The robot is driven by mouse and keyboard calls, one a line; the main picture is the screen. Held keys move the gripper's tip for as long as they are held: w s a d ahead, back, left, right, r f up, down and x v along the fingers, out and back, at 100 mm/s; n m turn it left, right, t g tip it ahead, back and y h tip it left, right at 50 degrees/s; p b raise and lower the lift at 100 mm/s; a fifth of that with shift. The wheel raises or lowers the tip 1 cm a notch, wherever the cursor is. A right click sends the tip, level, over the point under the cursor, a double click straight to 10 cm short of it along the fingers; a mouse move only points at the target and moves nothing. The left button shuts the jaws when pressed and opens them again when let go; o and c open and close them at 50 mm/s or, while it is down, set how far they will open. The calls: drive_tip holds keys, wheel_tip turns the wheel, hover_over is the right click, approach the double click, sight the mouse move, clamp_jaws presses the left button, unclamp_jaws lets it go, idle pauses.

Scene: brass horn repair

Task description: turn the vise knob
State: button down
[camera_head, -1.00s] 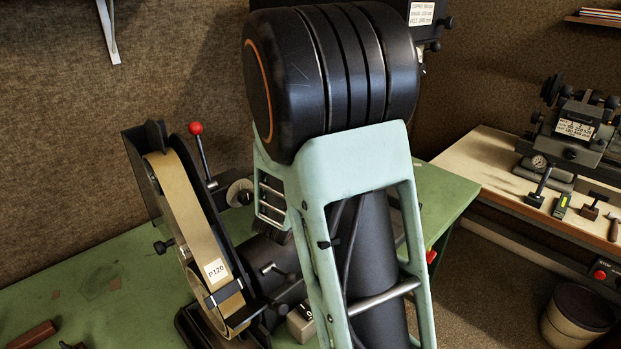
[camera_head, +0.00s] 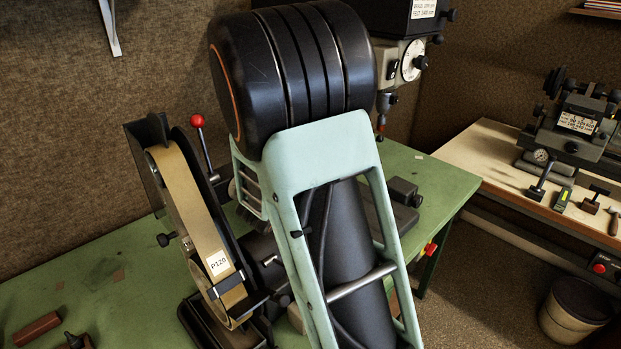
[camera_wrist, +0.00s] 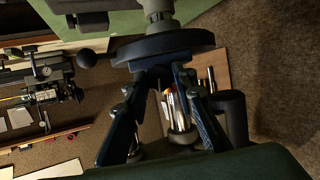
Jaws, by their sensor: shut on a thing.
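In the wrist view, a dark round knob (camera_wrist: 165,45) like a handwheel, with a ball-ended handle at its left, sits on a pale metal shaft at the top. I take it for the vise knob. My gripper (camera_wrist: 162,71) reaches up to it from below, with its fingertips closed at its underside. The exact contact is dark and hard to see. In the head view my arm hides the gripper and the knob. A dark metal block (camera_head: 403,191), perhaps part of the vise, shows right of my arm on the green bench (camera_head: 440,182).
A belt sander (camera_head: 190,215) labelled P120, with a red-ball lever (camera_head: 197,121), stands left of my arm. A drill-like machine (camera_head: 405,62) is behind. A pale bench (camera_head: 490,150) with a machine stands right. A holder of brushes or tools (camera_wrist: 181,125) shows between my fingers.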

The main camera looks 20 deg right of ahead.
drive_tip(key=c, duration=1.6)
unclamp_jaws()
drive_tip(key=shift+w+r, duration=0.1)
drive_tip(key=v, duration=1.2)
